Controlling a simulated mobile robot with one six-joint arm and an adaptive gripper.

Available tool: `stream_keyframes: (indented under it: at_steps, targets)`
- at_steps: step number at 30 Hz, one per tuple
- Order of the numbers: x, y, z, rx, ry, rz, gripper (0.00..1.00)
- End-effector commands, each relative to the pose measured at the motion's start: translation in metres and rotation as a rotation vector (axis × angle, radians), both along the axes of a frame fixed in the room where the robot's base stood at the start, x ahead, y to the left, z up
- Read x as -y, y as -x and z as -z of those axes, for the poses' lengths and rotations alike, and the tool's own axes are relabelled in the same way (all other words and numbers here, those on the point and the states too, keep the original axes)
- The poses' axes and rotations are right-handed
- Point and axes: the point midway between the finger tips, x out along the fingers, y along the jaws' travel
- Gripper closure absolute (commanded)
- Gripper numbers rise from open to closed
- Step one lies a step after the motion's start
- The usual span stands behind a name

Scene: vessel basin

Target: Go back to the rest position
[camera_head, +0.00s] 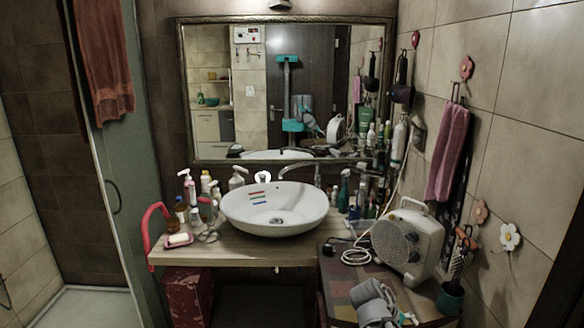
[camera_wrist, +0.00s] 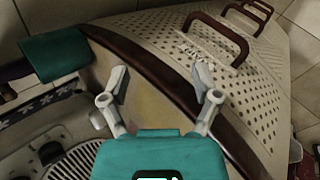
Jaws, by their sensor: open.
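My gripper (camera_wrist: 158,82) shows in the wrist view with its two pale grey fingers spread apart. Nothing is between the fingertips. Beyond them is a pale perforated surface (camera_wrist: 225,85) with dark brown edging and brown handles. In the head view, a grey and teal part that looks like my arm is at the bottom, right of centre, over the lower cabinet top. Its fingers cannot be made out clearly there. The white vessel basin (camera_head: 240,215) stands on the wooden counter (camera_head: 230,250), left of my arm.
A white fan heater (camera_head: 408,240) stands at the right, close behind my arm, with a white cable beside it. Bottles crowd both sides of the basin. A soap dish (camera_head: 179,240) sits at the counter's left. A mirror (camera_head: 290,90) hangs behind; a pink towel (camera_head: 447,150) hangs right.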

Motion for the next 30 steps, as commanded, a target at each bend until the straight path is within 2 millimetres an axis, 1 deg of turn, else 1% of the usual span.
stream_keyframes:
  at_steps: [5, 10, 15, 21, 24, 30]
  targets:
    - [-0.024, 0.011, 0.021, 0.04, -0.191, 0.112, 0.2]
    - [-0.054, 0.019, 0.037, 0.059, -0.381, 0.215, 0.2]
    - [-0.092, 0.025, 0.045, 0.06, -0.561, 0.3, 0.2]
    - [-0.123, 0.028, 0.047, 0.047, -0.678, 0.345, 0.2]
    - [-0.128, 0.029, 0.046, 0.044, -0.697, 0.354, 0.2]
    - [-0.128, 0.029, 0.047, 0.044, -0.699, 0.355, 0.2]
